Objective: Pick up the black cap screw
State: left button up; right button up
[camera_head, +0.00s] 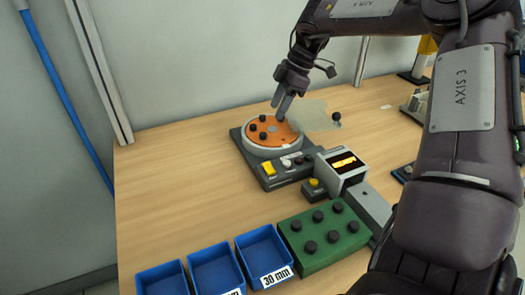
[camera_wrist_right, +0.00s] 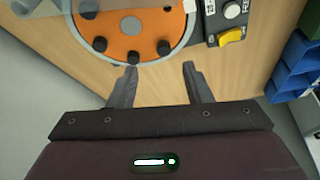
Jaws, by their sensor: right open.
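Several black cap screws stand on an orange disc (camera_head: 285,134) with a pale rim; one is at the disc's left (camera_head: 253,127). In the right wrist view the orange disc (camera_wrist_right: 118,45) has a grey centre, and a black cap screw (camera_wrist_right: 132,56) stands near its edge. More black cap screws stand on a green block (camera_head: 338,247). I cannot tell which screw the task means. My right gripper (camera_head: 282,110) is over the far part of the disc; in the wrist view its open fingers (camera_wrist_right: 160,66) have nothing between them. My left gripper is out of view.
A grey base (camera_head: 270,180) with a yellow button and knobs carries the disc. A clear, tilted panel (camera_head: 314,116) with a black knob (camera_head: 336,117) is beside it. The left table area is clear.

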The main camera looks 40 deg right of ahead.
aim_at(264, 133)
jog(key=x, duration=0.2)
jog(key=p+x, duration=0.1)
jog(key=x, duration=0.4)
jog(key=shift+a+f, duration=0.25)
jog(key=shift+a, duration=0.3)
jog(key=shift+c, duration=0.4)
grip_shut()
